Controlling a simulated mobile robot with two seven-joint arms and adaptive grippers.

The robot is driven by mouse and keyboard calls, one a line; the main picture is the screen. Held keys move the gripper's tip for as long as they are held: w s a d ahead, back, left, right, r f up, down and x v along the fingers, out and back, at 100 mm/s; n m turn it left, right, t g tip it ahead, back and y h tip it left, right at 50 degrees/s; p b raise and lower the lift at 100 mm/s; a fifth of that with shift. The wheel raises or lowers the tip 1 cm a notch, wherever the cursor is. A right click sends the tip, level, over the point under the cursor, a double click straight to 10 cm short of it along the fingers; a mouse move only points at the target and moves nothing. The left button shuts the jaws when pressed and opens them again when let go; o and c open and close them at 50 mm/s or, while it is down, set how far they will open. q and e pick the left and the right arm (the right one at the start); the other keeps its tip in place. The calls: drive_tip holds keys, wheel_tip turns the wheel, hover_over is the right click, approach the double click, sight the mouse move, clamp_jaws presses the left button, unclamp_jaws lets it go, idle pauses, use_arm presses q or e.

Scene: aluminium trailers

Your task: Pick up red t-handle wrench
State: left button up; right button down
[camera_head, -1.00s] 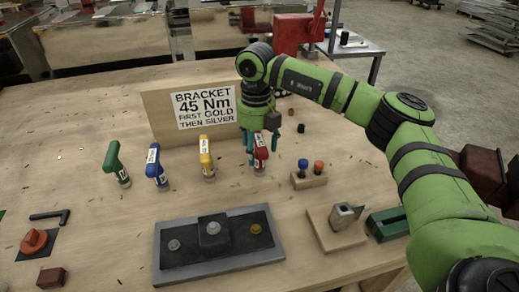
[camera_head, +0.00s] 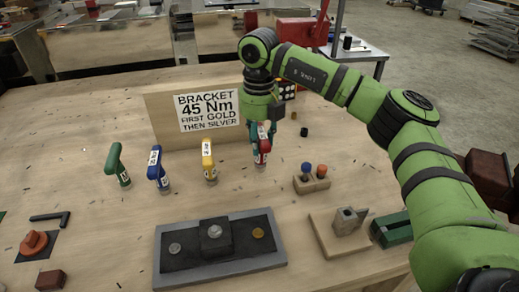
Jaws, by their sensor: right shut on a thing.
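The red t-handle wrench (camera_head: 264,147) is the rightmost in a row of coloured t-handle wrenches on the wooden workbench. My right gripper (camera_head: 262,132) comes down on it from above and is shut on its upper part. The wrench is upright; whether its lower end is clear of the bench I cannot tell. The gripper's fingers partly hide the handle. My left gripper is not in view.
Yellow (camera_head: 208,161), blue (camera_head: 158,170) and green (camera_head: 117,165) wrenches stand to the left. A sign board (camera_head: 160,118) stands behind. In front are a grey tray (camera_head: 165,279) with bolts, a wooden holder (camera_head: 311,184) with blue and orange knobs, and a metal block on wood (camera_head: 335,243).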

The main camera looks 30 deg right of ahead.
drive_tip(key=s+d+r+b, duration=0.1)
drive_tip(key=s+d+r, duration=0.5)
drive_tip(key=s+r, duration=0.2)
drive_tip(key=shift+s+d, duration=0.4)
drive_tip(key=shift+s, duration=0.35)
